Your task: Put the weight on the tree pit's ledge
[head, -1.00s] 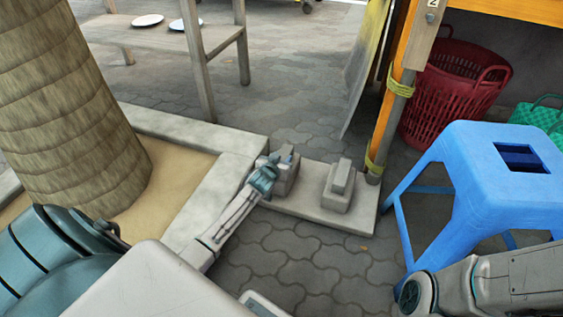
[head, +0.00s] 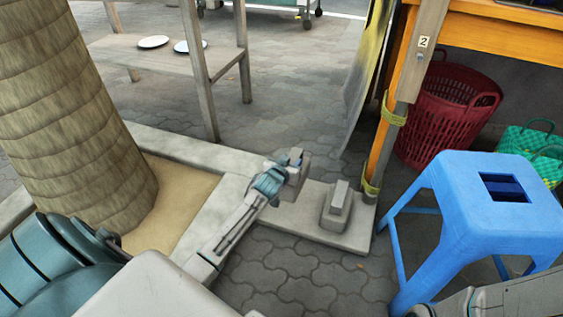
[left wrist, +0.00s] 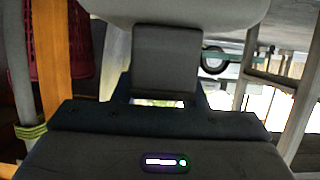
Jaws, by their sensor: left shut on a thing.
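A grey stepped weight (head: 296,162) is in my left gripper (head: 280,175), which is shut on it, above the left end of a pale slab. The gripper hides part of this weight, and I cannot tell exactly how high it is. The tree pit's ledge (head: 226,192) is a pale concrete kerb around sand and a thick trunk, just left of the gripper. A second grey weight (head: 337,207) stands upright on the slab (head: 325,236). In the left wrist view, my gripper housing fills the lower part.
An orange post (head: 384,150) with yellow ties rises by the slab's right end. A blue stool (head: 470,190) stands at right, a red basket (head: 450,115) behind it. A wooden table (head: 150,42) with two white plates is at the back. Paving in front of the slab is clear.

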